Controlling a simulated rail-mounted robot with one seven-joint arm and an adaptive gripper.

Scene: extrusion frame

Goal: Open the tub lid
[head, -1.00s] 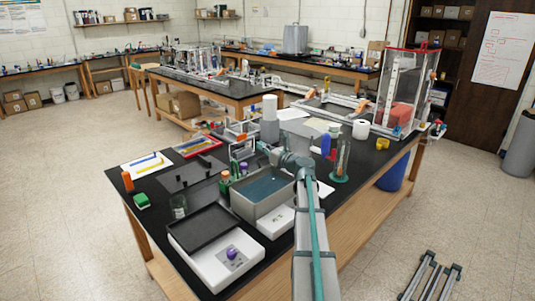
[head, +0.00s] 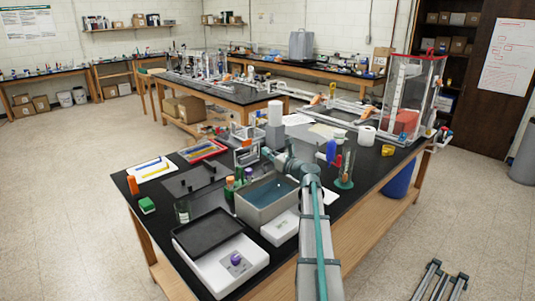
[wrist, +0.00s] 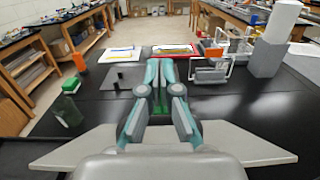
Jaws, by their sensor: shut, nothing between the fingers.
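The grey tub (head: 268,221) stands near the middle of the bench in the head view. Its top looks open, with a dark blue surface inside; I cannot make out a separate lid there. My gripper (wrist: 160,64) is shut and empty in the wrist view, fingers pointing to the far side. In the head view my gripper (head: 268,154) is at the tub's back edge, above or behind it; contact cannot be told. Light grey flat surfaces (wrist: 72,150) show on both sides below my gripper in the wrist view; I cannot tell whether they are part of the tub.
A white device (head: 232,266) with a black plate and purple knob stands front left of the tub. Small bottles (head: 229,193) stand close to its left side. A glass jar (head: 182,211), green block (head: 147,205) and orange cylinder (head: 133,185) are further left. A grey block (wrist: 267,58) stands right.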

